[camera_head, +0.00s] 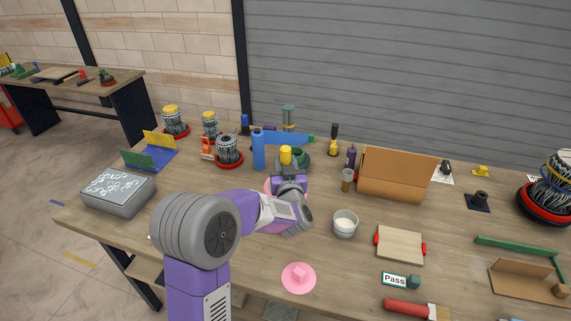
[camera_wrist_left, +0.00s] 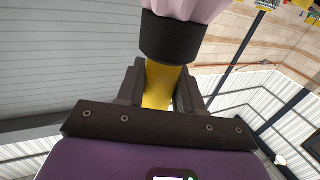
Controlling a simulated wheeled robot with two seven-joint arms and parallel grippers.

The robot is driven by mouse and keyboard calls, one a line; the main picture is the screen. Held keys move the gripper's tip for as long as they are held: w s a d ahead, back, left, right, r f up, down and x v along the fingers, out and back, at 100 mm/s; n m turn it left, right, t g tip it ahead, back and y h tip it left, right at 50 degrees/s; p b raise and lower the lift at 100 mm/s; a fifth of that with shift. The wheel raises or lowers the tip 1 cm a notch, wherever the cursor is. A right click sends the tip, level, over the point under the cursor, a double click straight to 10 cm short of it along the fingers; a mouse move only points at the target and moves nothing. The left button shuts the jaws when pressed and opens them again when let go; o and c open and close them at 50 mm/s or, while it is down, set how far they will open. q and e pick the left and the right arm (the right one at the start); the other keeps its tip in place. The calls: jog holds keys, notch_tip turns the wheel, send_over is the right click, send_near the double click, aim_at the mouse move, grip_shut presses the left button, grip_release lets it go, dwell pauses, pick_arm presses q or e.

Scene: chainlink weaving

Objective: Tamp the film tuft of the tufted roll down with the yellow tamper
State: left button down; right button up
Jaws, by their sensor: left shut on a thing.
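My left gripper (camera_head: 287,177) is shut on the yellow tamper (camera_head: 286,155), whose yellow top stands up above the fingers. In the left wrist view the yellow shaft (camera_wrist_left: 158,85) sits between the fingers, with a black collar or foot (camera_wrist_left: 172,40) beyond them. Past that black part is a pale pink, creased, flaring thing (camera_wrist_left: 185,8); I cannot tell whether they touch. In the head view a pink edge (camera_head: 268,187) shows behind my gripper, mostly hidden by it. A separate pink disc with a raised pink knob (camera_head: 299,277) lies at the table's front. My right gripper is out of view.
A blue bottle (camera_head: 259,150) stands left of the gripper. A grey box (camera_head: 118,192) is at the left.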

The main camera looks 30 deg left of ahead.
pick_arm(q)
jog(key=shift+f+b, duration=0.45)
jog(key=shift+f, duration=0.25)
jog(key=shift+r, duration=0.1)
jog(key=shift+r+p, duration=0.5)
jog(key=shift+r, duration=0.15)
jog(key=shift+f+b, duration=1)
jog(key=shift+f, duration=0.25)
jog(key=shift+r+p, duration=0.5)
jog(key=shift+r, duration=0.25)
